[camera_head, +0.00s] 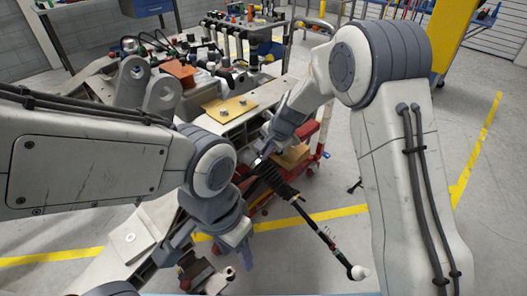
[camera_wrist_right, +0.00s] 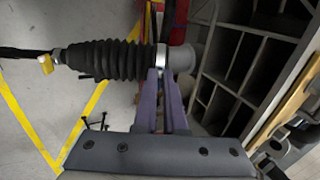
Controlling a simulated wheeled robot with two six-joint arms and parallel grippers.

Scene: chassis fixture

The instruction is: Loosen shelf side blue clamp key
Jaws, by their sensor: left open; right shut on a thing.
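My right gripper (camera_head: 258,158) is shut on a steering rack, at the metal ring beside its black ribbed boot (camera_head: 275,180). In the right wrist view the purple fingers (camera_wrist_right: 162,88) close on that ring, next to the boot (camera_wrist_right: 108,60). The rack's thin rod slants down to a white end (camera_head: 358,272) over the floor. My left gripper (camera_head: 243,258) is open and low, pointing down, apart from the rack's rod. A small blue piece (camera_head: 326,155) shows at the red cart's right side; I cannot tell if it is the clamp key. My arms hide much of the fixture.
A chassis frame (camera_head: 130,238) runs under my arms, with a tan plate (camera_head: 230,109) on top. A red cart (camera_head: 310,138) stands beside it. Open floor (camera_head: 310,245) lies at lower right.

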